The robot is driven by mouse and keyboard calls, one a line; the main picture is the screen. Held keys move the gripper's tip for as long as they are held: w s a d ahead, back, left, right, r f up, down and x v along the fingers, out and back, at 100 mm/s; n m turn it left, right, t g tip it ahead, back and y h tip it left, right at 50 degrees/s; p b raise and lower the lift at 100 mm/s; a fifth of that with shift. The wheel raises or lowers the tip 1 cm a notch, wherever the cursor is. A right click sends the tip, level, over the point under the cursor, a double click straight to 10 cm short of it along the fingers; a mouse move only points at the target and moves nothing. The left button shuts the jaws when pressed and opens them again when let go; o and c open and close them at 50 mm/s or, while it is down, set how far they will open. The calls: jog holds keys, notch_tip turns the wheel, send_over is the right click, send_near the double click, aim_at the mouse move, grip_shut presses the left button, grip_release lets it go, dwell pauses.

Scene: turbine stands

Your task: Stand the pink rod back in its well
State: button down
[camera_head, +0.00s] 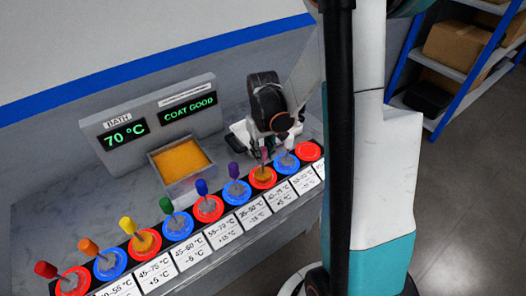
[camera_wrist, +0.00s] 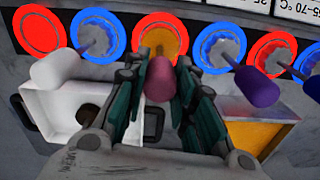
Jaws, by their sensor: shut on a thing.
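The pink rod (camera_wrist: 160,80) has its handle between my gripper's fingers (camera_wrist: 158,88), which are shut on it. In the head view the pink handle (camera_head: 264,154) shows below my gripper (camera_head: 270,145), over a red-ringed well (camera_head: 252,185). An orange coloring fills the middle of that ring in both views, and the ring shows in the wrist view (camera_wrist: 139,36). The rod's lower end is over or in this well. I cannot tell whether it is fully seated. The fingers hide part of the rod.
A purple rod (camera_wrist: 256,88) stands in the blue well on one side, and a white-handled rod (camera_wrist: 55,70) on the other. Several coloured rods line the bench front. An orange bath (camera_head: 180,160) stands behind, with displays reading 70 °C and COAT GOOD. The end red well (camera_wrist: 40,30) is empty.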

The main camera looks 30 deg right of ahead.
jog(key=shift+s+f, duration=0.25)
jog(key=shift+f, duration=0.2)
jog(key=c, duration=1.5)
grip_release()
jog(key=shift+w, duration=0.1)
jog(key=shift+o, duration=1.1)
jog(key=shift+w, duration=0.1)
jog(key=shift+o, duration=0.9)
jog(key=shift+r, duration=0.1)
jog(key=shift+r, duration=0.15)
